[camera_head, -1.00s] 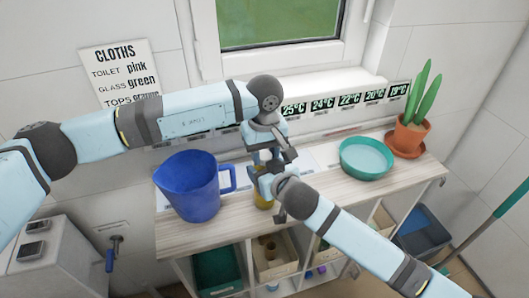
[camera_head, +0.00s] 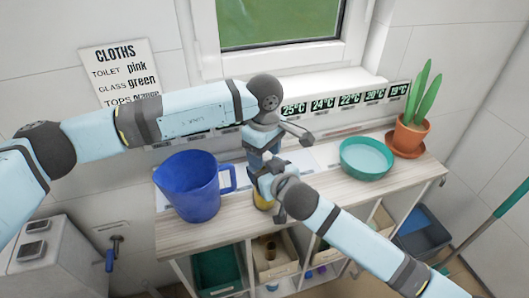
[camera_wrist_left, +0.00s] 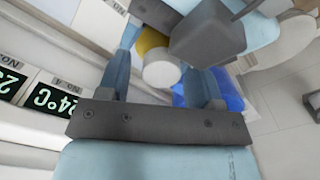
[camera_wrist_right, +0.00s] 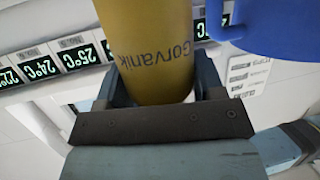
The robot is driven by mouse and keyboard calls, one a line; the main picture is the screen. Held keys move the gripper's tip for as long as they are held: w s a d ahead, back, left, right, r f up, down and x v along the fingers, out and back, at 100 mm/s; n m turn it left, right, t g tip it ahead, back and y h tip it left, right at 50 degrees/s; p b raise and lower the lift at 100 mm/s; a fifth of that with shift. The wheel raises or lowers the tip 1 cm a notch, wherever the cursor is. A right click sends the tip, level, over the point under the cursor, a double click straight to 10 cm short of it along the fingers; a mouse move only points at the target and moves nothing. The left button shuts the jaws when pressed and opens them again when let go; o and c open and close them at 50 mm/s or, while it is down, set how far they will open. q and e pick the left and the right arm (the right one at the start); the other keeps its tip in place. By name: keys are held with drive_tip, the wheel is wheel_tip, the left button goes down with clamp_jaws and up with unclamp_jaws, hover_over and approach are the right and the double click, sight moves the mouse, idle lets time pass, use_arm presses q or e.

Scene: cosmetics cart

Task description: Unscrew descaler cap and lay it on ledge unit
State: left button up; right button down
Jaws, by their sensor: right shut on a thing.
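The descaler bottle (camera_head: 262,201) is yellow and mostly hidden behind my arms in the head view. In the right wrist view the bottle (camera_wrist_right: 150,75) fills the space between the fingers of my right gripper (camera_wrist_right: 160,95), which is shut on its body. Its white cap (camera_wrist_left: 161,75) faces the left wrist camera. My left gripper (camera_wrist_left: 163,80) is open, with a finger on each side of the cap and gaps showing. In the head view it is just above the bottle. The ledge unit (camera_head: 335,190) has a pale wooden top.
A blue jug (camera_head: 187,188) stands left of the grippers. A teal bowl (camera_head: 367,158) and a potted cactus (camera_head: 410,135) stand to the right. Temperature labels (camera_head: 348,100) line the sill behind. Wooden top is clear in front of the bowl.

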use_arm(q)
drive_tip(key=shift+r, duration=0.1)
use_arm(e)
drive_tip(key=shift+d, duration=0.1)
use_arm(q)
wheel_tip(320, 180, up, 4)
drive_tip(key=shift+r, duration=0.2)
use_arm(e)
drive_tip(key=shift+c, duration=0.8)
unclamp_jaws()
